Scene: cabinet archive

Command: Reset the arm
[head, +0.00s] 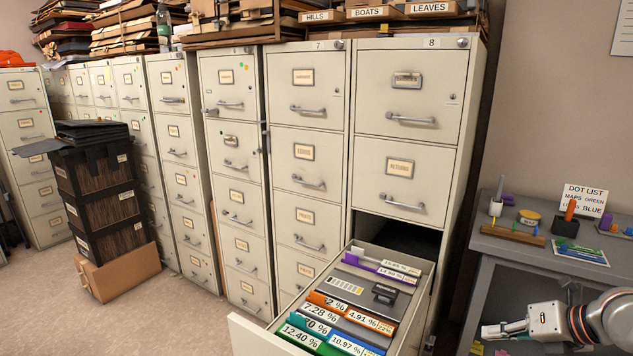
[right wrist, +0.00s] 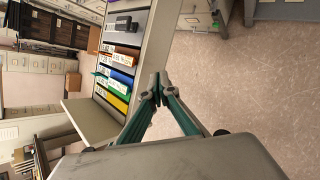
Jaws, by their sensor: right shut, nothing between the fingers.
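My right gripper (head: 492,330) is at the lower right of the head view, right of the open drawer and apart from it. Its arm comes in from the right edge. In the right wrist view the two fingertips (right wrist: 157,90) meet and hold nothing. Beyond them lies the open drawer (right wrist: 140,60) with coloured folders. My left gripper is not in view.
The open drawer (head: 248,336) of cabinet 8 (head: 407,150) juts out and holds several labelled folders. A grey side table (head: 500,250) with pens, blocks and a dot list sign (head: 585,200) stands at right. Stacked black crates (head: 100,195) stand at left. Floor is free between.

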